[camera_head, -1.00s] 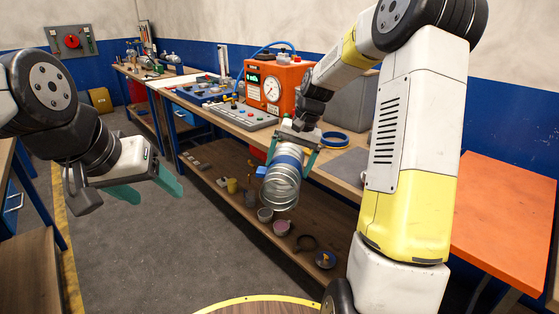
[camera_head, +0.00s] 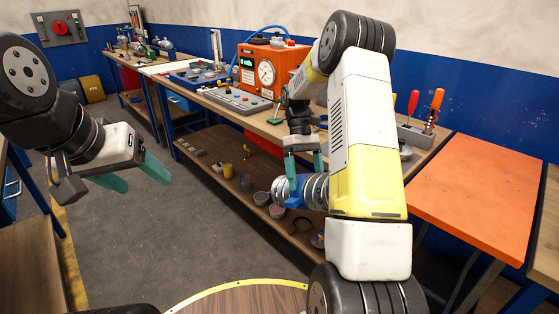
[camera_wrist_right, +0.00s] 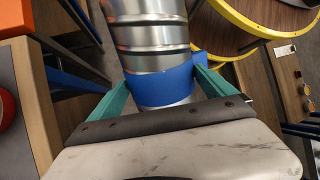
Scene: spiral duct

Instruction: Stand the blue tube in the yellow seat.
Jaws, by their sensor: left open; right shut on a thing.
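The blue tube (camera_head: 291,197) is a ribbed silver spiral duct with a blue band. My right gripper (camera_head: 303,165) is shut on it at the band and holds it in the air in front of the bench. The tube lies roughly sideways, and my right arm hides its right part. In the right wrist view the fingers (camera_wrist_right: 160,75) sit on both sides of the blue band (camera_wrist_right: 160,88). My left gripper (camera_head: 146,184) is open and empty over the floor at left. I cannot clearly pick out the yellow seat in the head view.
A round wooden top with a yellow rim (camera_head: 235,297) is at the bottom; yellow rims (camera_wrist_right: 237,20) also show in the right wrist view. The bench carries an orange gauge box (camera_head: 264,70). An orange table (camera_head: 475,190) at right is clear. Small items lie on the lower shelf.

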